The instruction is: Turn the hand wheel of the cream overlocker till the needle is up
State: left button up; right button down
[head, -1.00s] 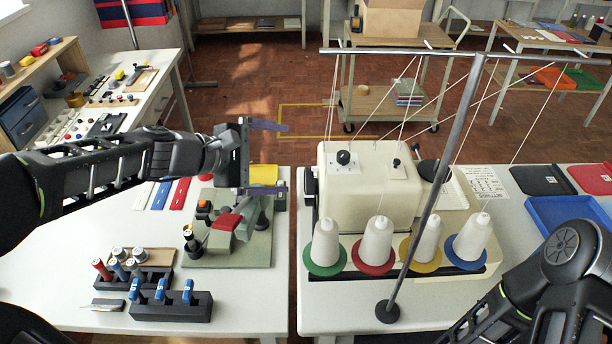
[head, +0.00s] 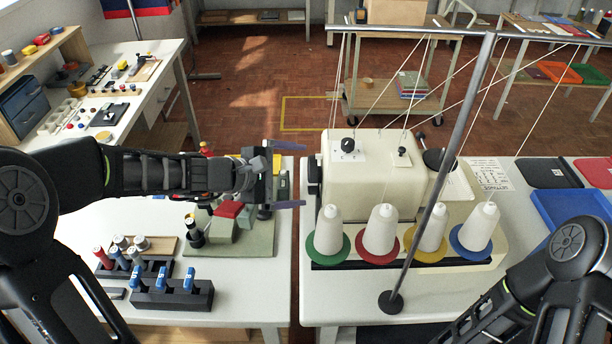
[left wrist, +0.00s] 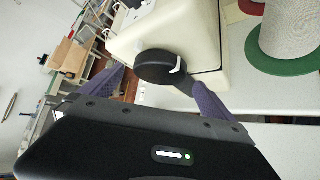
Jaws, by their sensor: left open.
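The cream overlocker (head: 370,190) stands on the right-hand table. Its black hand wheel (head: 314,174) is on the machine's left side. In the left wrist view the hand wheel (left wrist: 158,67) shows as a black disc with a white mark on its rim. My left gripper (head: 300,174) is open just left of the wheel. In the left wrist view its two purple fingers (left wrist: 158,82) stand to either side of the wheel, and I see no clear contact. The needle cannot be made out. My right arm shows at the lower right, but its gripper is out of view.
White thread cones (head: 380,230) stand in a row before the machine. A slanting grey thread-stand pole (head: 432,185) rises in front of it. A green-based device (head: 245,240) stands on the left table beneath my left arm. A narrow gap separates the tables.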

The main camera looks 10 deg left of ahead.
pick_arm(q)
jog(key=shift+x, duration=1.75)
jog(key=c, duration=1.3)
